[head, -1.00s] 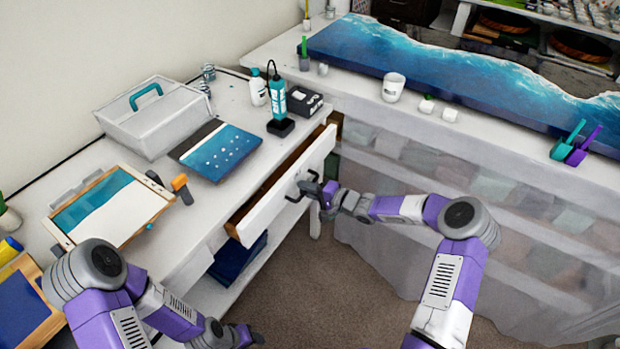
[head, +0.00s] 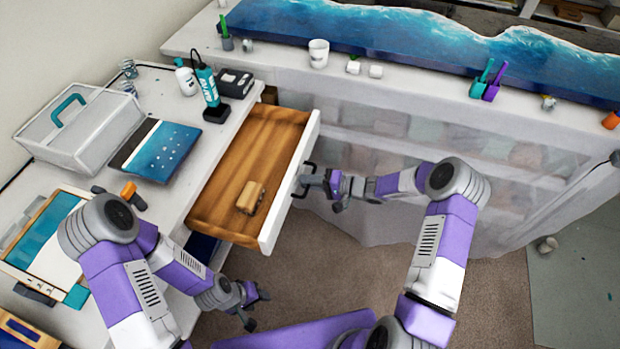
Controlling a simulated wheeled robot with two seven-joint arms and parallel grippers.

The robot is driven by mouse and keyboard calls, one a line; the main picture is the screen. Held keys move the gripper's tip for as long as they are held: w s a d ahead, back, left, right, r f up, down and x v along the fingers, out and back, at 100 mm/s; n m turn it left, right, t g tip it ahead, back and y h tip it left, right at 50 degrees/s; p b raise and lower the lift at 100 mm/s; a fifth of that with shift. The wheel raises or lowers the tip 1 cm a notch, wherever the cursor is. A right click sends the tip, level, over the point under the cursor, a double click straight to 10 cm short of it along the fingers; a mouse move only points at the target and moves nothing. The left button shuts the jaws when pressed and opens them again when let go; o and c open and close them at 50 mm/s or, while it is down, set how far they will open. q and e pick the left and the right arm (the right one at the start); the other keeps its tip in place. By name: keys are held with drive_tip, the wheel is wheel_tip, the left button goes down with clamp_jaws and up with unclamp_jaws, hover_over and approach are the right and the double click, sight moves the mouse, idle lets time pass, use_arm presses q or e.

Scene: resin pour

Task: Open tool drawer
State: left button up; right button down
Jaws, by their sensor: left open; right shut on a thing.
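The tool drawer (head: 228,196) stands pulled well out of the white workbench in the head view. Its wooden inside shows, and a small tan block (head: 250,197) lies in it near the front. My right gripper (head: 310,182) is shut on the dark handle (head: 303,181) on the drawer's white front (head: 288,187). My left gripper (head: 257,306) is open and empty, low in front of the workbench and apart from the drawer.
The workbench (head: 160,82) carries a grey toolbox (head: 85,140), a blue panel (head: 165,150), a teal bottle (head: 208,88) and a black box (head: 235,83). A long table with a blue resin slab (head: 400,45) stands behind. Carpet (head: 330,260) is free before the drawer.

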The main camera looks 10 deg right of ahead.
idle(0.3)
drive_tip(key=c, duration=1.3)
unclamp_jaws()
drive_tip(key=shift+d, duration=0.1)
drive_tip(key=shift+o, duration=0.2)
drive_tip(key=p+v, duration=0.1)
drive_tip(key=v, duration=0.6)
drive_tip(key=shift+s+d, duration=0.25)
